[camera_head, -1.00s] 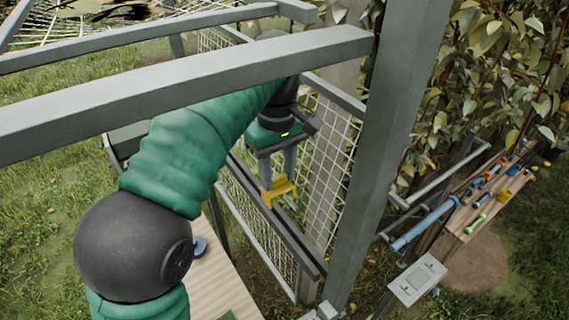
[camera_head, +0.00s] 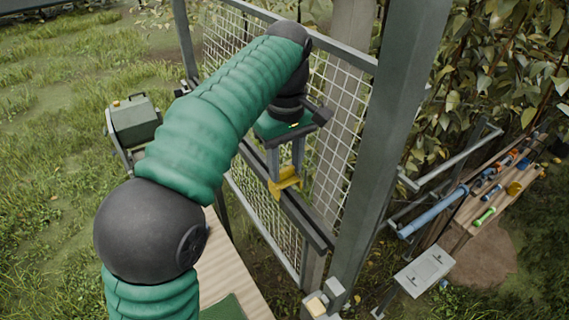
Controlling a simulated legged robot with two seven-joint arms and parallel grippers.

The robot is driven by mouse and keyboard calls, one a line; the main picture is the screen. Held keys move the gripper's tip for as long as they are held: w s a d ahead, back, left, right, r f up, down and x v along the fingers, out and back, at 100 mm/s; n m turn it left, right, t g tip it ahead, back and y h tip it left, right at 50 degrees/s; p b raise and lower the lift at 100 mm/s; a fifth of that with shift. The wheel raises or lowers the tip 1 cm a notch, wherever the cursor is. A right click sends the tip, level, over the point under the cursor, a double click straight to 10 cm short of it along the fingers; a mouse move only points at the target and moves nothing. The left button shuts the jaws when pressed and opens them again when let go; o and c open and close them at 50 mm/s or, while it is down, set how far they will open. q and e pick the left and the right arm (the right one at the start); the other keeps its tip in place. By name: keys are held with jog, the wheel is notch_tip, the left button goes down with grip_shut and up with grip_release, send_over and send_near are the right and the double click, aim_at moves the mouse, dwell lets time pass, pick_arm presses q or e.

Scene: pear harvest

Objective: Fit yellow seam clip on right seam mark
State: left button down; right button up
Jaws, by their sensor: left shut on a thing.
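My left arm comes in from the lower left and reaches toward the wire-mesh panel. My left gripper (camera_head: 285,165) points down and is shut on the yellow seam clip (camera_head: 285,181). The clip is at the dark rail (camera_head: 310,222) that runs along the front of the mesh panel (camera_head: 338,125). I cannot tell whether the clip touches the rail or hovers just over it. No seam mark can be made out; the clip and gripper may cover it. My right gripper is not in view.
A grey post (camera_head: 390,150) stands just right of the clip. A wooden shelf (camera_head: 462,213) with several colored tools and a blue pipe (camera_head: 432,213) are at the right. A grey box (camera_head: 424,268) is at the lower right. A green case (camera_head: 134,120) is at the left.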

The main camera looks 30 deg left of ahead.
pick_arm(q)
jog(key=shift+w+d, duration=0.35)
jog(key=shift+d, duration=0.15)
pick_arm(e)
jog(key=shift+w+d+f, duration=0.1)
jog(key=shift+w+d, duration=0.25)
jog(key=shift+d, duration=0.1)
pick_arm(q)
jog(key=shift+s+a+r, duration=0.2)
jog(key=shift+s+a, duration=0.15)
jog(key=shift+a, duration=0.05)
jog(key=shift+a+f, duration=0.1)
jog(key=shift+a, duration=0.15)
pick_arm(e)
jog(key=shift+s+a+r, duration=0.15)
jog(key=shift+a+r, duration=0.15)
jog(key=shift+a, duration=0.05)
pick_arm(q)
jog(key=shift+d, duration=0.25)
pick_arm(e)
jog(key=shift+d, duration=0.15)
pick_arm(q)
jog(key=shift+d+p, duration=0.25)
jog(key=shift+p, duration=0.25)
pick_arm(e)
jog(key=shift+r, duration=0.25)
